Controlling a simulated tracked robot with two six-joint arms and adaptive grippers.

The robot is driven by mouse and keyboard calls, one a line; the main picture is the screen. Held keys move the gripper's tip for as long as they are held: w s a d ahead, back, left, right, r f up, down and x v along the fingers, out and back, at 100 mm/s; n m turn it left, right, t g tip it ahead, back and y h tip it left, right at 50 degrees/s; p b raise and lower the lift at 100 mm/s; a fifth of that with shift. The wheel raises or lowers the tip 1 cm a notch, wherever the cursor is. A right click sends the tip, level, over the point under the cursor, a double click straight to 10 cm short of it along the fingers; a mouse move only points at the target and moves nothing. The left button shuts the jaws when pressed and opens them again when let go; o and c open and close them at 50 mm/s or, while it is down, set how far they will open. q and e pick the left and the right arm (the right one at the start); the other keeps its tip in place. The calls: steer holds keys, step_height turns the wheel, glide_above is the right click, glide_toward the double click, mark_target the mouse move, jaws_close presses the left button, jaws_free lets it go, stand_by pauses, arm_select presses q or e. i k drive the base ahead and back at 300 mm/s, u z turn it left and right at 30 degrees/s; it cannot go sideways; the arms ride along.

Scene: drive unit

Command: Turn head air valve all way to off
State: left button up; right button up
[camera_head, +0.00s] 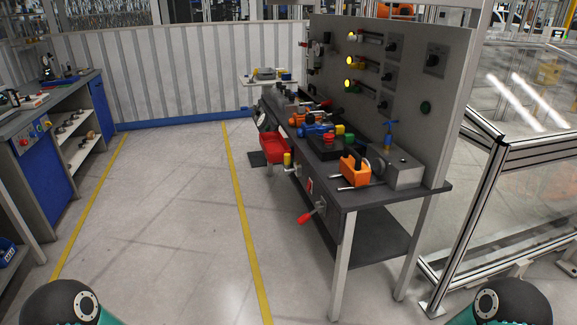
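A grey workbench (335,190) with an upright control panel (415,65) stands right of centre. I cannot tell for sure which fitting is the head air valve. A blue-handled valve (388,132) stands upright on a grey block (402,172) at the near end of the bench top. A red-handled lever (306,216) sticks out low on the bench's near side, pointing down to the left. Dark round parts of my two arms show at the bottom left and bottom right corners. Neither gripper is in view, and neither arm touches the bench.
An orange block tool (355,170) and blue, green and red parts crowd the bench top. A red bin (274,145) hangs at its left side. Framed clear guarding (510,190) stands close on the right. The floor (170,220) left of the bench is clear.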

mark_target(287, 171)
steer(key=u, duration=0.3)
steer(key=i, duration=0.5)
steer(key=u, duration=0.55)
steer(key=i, duration=2.1)
steer(key=z, duration=0.5)
